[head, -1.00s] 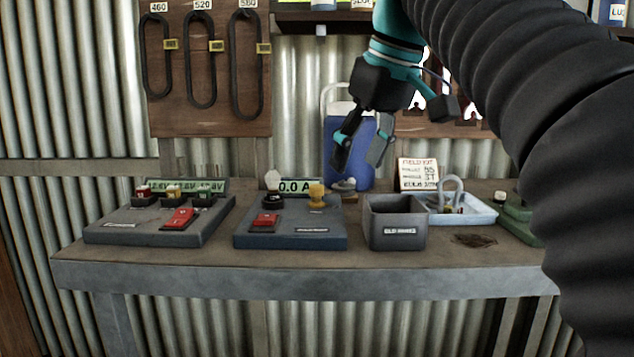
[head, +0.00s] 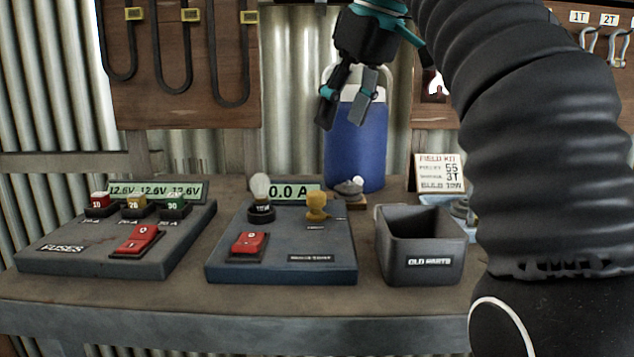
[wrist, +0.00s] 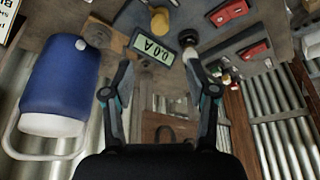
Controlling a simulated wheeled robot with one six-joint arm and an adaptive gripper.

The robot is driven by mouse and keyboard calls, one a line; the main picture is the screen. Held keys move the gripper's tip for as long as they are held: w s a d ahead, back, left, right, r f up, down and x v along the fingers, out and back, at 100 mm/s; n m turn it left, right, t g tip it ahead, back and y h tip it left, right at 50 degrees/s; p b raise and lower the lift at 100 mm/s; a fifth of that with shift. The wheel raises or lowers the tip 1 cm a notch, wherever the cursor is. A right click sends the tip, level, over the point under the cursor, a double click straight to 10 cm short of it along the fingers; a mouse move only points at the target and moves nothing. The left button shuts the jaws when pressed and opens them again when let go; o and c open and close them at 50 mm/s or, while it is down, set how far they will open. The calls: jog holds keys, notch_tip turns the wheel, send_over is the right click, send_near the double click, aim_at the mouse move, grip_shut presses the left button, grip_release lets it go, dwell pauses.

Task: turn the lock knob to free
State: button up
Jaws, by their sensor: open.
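The yellow lock knob (head: 316,206) stands on the right part of the middle panel (head: 285,268), behind the panel's dark label. In the wrist view the yellow knob (wrist: 160,20) shows near the top, beside the 0.0 A display (wrist: 152,47). My gripper (head: 346,112) is open and empty. It hangs in front of the blue water jug, above and behind the knob, well clear of it. In the wrist view my gripper (wrist: 160,85) has its fingers spread apart with nothing between them. The writing under the knob is too small to read.
A bulb (head: 260,188) and a red rocker switch (head: 247,244) share the panel. A fuse panel (head: 60,262) lies left, a grey bin (head: 423,273) right. The blue jug (head: 356,160) stands behind. The bench's front strip is clear.

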aim_at(317, 193)
jog(key=b+x, duration=0.4)
jog(key=x, duration=0.9)
jog(key=shift+w+f, duration=0.1)
jog(key=shift+f, duration=0.15)
grip_shut()
